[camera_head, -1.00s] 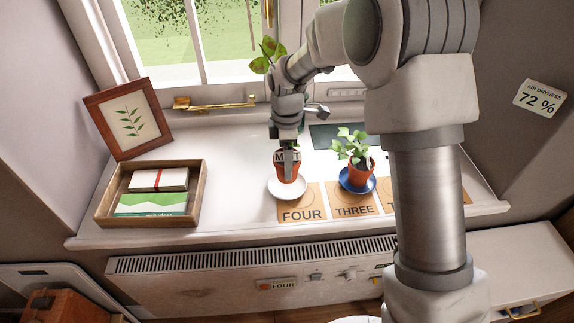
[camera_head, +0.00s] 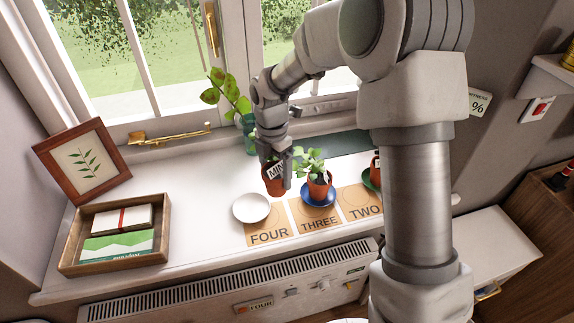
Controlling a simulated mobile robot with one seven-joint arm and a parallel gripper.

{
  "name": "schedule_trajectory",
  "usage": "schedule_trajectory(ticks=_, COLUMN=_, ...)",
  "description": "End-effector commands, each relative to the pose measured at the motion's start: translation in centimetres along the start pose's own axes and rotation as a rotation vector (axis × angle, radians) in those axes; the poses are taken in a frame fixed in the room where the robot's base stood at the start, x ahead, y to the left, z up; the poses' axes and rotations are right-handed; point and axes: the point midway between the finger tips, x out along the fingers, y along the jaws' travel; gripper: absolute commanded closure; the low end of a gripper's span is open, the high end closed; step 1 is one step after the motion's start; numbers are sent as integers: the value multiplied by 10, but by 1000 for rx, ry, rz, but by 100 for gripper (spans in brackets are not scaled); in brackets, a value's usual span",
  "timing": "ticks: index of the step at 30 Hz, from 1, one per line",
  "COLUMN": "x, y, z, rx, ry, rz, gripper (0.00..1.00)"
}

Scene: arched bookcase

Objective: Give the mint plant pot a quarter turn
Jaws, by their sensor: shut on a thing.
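The mint pot (camera_head: 274,181) is terracotta with a white label whose visible letters read "MIN". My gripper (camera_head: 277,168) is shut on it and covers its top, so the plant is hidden. The pot is slightly tilted and apart from the white saucer (camera_head: 251,208), which lies empty to its left. The pot appears raised over the sill, close to the neighbouring plant; I cannot tell whether they touch.
A leafy potted plant (camera_head: 318,186) stands on a blue saucer just right. Cards marked FOUR (camera_head: 268,236), THREE (camera_head: 319,221) and TWO (camera_head: 366,209) lie along the front. A wooden tray (camera_head: 66,262) and picture frame (camera_head: 83,162) stand left. A glass vase (camera_head: 248,134) stands behind.

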Motion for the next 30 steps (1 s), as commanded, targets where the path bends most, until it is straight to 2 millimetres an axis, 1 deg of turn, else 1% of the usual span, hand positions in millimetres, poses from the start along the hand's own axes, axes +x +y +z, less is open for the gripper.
schedule_trajectory(ticks=1, x=3, y=9, z=-8, rx=-114, ry=3, rz=-1, gripper=86)
schedule_trajectory(ticks=3, x=10, y=20, z=-17, rx=-270, ry=3, rz=1, gripper=86)
schedule_trajectory(ticks=6, x=18, y=33, z=-30, rx=-467, ry=3, rz=6, gripper=86)
schedule_trajectory(ticks=9, x=24, y=44, z=-40, rx=-619, ry=4, rz=15, gripper=86)
schedule_trajectory(ticks=12, x=29, y=50, z=-46, rx=-718, ry=4, rz=20, gripper=86)
schedule_trajectory(ticks=16, x=32, y=54, z=-50, rx=-776, ry=3, rz=24, gripper=86)
schedule_trajectory(ticks=22, x=40, y=54, z=-51, rx=-782, ry=3, rz=24, gripper=86)
schedule_trajectory(ticks=30, x=59, y=54, z=-51, rx=-779, ry=3, rz=24, gripper=86)
